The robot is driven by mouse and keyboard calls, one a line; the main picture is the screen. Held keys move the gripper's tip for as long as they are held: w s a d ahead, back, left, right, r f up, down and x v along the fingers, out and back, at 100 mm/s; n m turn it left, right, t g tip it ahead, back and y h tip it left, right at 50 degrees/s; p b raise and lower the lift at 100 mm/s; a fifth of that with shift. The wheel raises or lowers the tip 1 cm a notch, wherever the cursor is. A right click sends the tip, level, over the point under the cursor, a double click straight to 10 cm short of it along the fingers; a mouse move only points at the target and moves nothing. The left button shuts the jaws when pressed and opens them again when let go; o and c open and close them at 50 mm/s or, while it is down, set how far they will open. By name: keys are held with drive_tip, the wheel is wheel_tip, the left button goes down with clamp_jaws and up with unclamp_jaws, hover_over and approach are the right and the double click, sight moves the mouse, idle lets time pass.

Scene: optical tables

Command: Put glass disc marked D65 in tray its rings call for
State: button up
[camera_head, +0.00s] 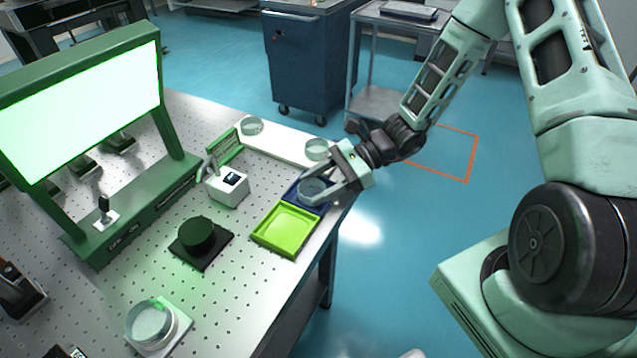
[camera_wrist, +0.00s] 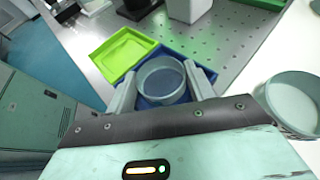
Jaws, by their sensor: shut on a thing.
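My gripper (camera_head: 322,183) is shut on a clear round glass disc (camera_head: 310,190), with one finger on each side of its rim. In the wrist view the held glass disc (camera_wrist: 163,82) sits between the fingers, within the outline of the blue tray (camera_wrist: 177,54). The blue tray (camera_head: 322,209) is partly hidden under the disc and fingers. I cannot tell whether the disc touches the tray floor. A lime green tray (camera_head: 284,230) lies next to it, empty; it also shows in the wrist view (camera_wrist: 124,54). No D65 mark or rings are legible.
Two more glass discs, one far (camera_head: 251,126) and one nearer (camera_head: 317,150), sit on a white strip. Another disc (camera_head: 149,321) rests on a stand in front. A white box (camera_head: 227,187), black round mount (camera_head: 197,237) and lit green-framed panel (camera_head: 90,100) stand left.

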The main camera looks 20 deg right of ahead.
drive_tip(key=shift+f, duration=0.1)
drive_tip(key=o, duration=0.9)
